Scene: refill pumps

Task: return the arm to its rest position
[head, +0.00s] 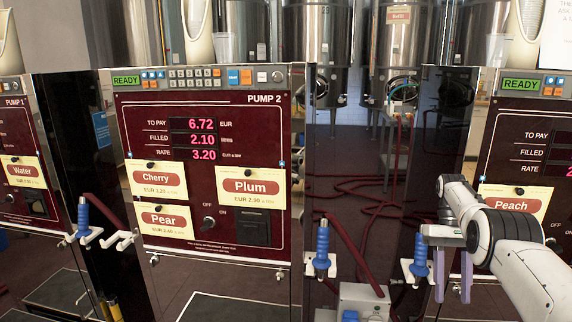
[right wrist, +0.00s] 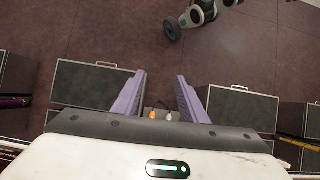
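My right arm (head: 500,235) reaches in from the right in the head view, in front of the pump at the right edge. Its gripper (head: 453,285) points down, with two purple fingers apart and nothing between them. In the right wrist view the gripper (right wrist: 159,98) also shows its fingers spread, with floor beyond them. A blue-handled nozzle (head: 420,256) hangs just left of the gripper in the head view; whether they touch is not clear. My left gripper is not in view.
Pump 2 (head: 205,175) stands in the middle, reading 6.72, 2.10 and 3.20. Blue-handled nozzles hang at its right (head: 322,250) and left (head: 84,216). A grey box (head: 363,301) stands low between the pumps. Dark trays (right wrist: 95,84) lie on the floor in the right wrist view.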

